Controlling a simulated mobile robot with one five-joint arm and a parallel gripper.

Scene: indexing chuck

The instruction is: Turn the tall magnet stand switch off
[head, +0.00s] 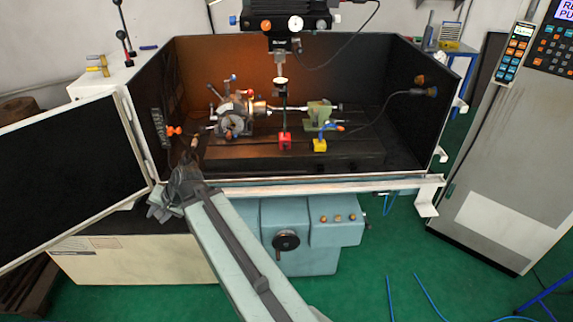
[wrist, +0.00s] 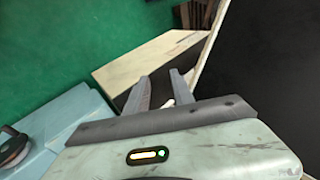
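The tall magnet stand (head: 285,142) has a red base and a thin upright post with a round dial near its top. It stands on the dark machine table in the head view. Its switch is too small to make out. A shorter stand with a yellow base (head: 320,145) and a blue arm is just to its right. My gripper (head: 188,156) is at the front left of the enclosure, well left of the red base and apart from it. In the wrist view my gripper (wrist: 161,77) has its two fingers spread with nothing held. No magnet stand shows in that view.
A chuck (head: 234,118) with several coloured-knob levers stands left of the red base. A green tailstock (head: 318,112) is behind the yellow base. The machine head (head: 282,35) hangs above. The open door (head: 75,160) is at left. The front table strip looks clear.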

